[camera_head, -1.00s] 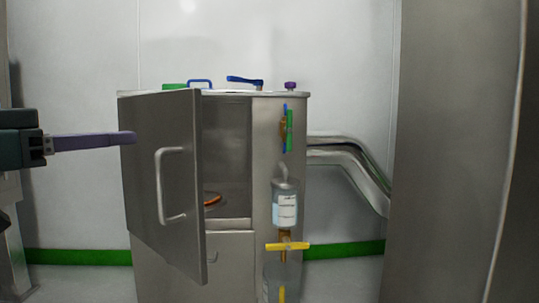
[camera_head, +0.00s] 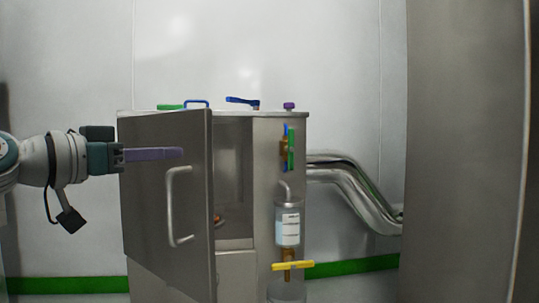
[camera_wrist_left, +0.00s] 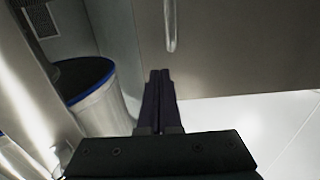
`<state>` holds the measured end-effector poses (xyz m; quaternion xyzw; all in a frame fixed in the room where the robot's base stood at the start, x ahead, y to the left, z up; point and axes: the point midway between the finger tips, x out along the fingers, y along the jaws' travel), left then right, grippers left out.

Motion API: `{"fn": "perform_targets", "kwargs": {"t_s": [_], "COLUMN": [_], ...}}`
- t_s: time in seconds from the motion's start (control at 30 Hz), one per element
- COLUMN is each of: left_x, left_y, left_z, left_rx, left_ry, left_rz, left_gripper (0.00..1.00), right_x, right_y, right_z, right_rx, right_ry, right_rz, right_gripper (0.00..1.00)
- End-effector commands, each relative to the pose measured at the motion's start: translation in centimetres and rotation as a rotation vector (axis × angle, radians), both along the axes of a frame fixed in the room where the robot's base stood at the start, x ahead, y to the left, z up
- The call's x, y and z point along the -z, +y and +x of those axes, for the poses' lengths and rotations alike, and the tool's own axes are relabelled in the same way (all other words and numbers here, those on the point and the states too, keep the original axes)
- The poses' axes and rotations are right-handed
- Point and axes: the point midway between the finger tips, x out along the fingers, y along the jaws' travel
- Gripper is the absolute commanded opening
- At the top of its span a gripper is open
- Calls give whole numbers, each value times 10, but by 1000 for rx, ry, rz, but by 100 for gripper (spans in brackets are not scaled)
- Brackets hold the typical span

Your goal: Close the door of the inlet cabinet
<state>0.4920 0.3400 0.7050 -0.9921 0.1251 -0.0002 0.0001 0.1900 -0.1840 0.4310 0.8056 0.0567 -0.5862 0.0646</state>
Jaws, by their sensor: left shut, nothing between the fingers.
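The inlet cabinet (camera_head: 255,200) is a steel box, and its door (camera_head: 150,215) stands partly open, hinged at the left, with its free edge towards me. A vertical bar handle (camera_head: 171,205) is on the door's outer face. My left gripper (camera_head: 182,152) is shut and empty. Its purple fingers lie in front of the door's upper part, close to the handle's top; I cannot tell if they touch the door. In the left wrist view the fingers (camera_wrist_left: 160,85) point at the door panel (camera_wrist_left: 225,60), just below the handle (camera_wrist_left: 170,25). My right gripper is not in view.
A bottle with a label (camera_head: 288,225) and a yellow valve handle (camera_head: 293,266) are on the cabinet's right front. Curved steel pipes (camera_head: 350,185) run off to the right. A large steel panel (camera_head: 465,150) fills the right side. A blue-rimmed steel drum (camera_wrist_left: 95,90) shows in the left wrist view.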

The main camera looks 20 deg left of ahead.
Motion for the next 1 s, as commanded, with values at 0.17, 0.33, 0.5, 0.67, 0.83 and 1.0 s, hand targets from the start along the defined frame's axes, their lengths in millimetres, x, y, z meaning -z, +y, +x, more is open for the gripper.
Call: {"fn": "perform_targets", "kwargs": {"t_s": [0.17, 0.33, 0.5, 0.67, 0.83, 1.0], "left_x": [1, 1, 0, 0, 0, -2], "left_y": [-5, -7, -8, -8, -10, -19], "left_z": [19, 28, 30, 30, 33, 47], "left_rx": [0, 0, 1, 1, -3, -24], "left_ry": [-2, -1, 1, 1, 0, 0], "left_rz": [-3, -1, -1, 0, 0, -2], "left_gripper": [0, 0, 0, 0, 0, 0], "right_x": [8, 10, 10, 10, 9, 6], "right_y": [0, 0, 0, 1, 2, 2], "right_z": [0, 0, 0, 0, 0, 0], "right_rx": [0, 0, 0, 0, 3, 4], "right_ry": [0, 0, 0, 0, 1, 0], "right_rz": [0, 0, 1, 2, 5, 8], "right_gripper": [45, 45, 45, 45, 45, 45]}}
